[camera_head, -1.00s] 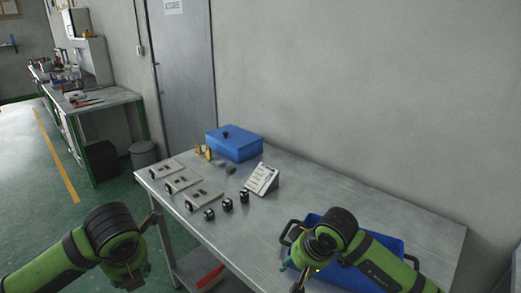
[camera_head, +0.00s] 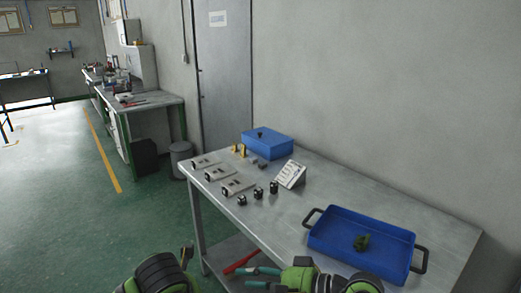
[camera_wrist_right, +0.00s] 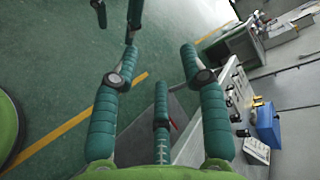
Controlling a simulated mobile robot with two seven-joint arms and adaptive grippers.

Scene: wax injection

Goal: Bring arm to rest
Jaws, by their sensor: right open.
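My right arm lies low at the bottom middle of the head view, its gripper (camera_head: 262,277) pointing left beside the table's front edge. In the right wrist view the teal fingers of this gripper (camera_wrist_right: 159,58) are spread, with nothing between them. My left arm shows at the bottom left of the head view; its gripper is cut off there. Teal finger parts at the top of the right wrist view may belong to it. A blue tray (camera_head: 325,238) with two dark handles stands on the metal table (camera_head: 335,187). A small dark green piece (camera_head: 362,243) lies in it.
A blue lidded box (camera_head: 268,146), a tilted white card (camera_head: 291,174), flat grey plates (camera_head: 238,187) and small black blocks (camera_head: 258,193) are on the table. A red item (camera_head: 241,262) lies on the shelf below. Green floor (camera_head: 150,215) is open at left.

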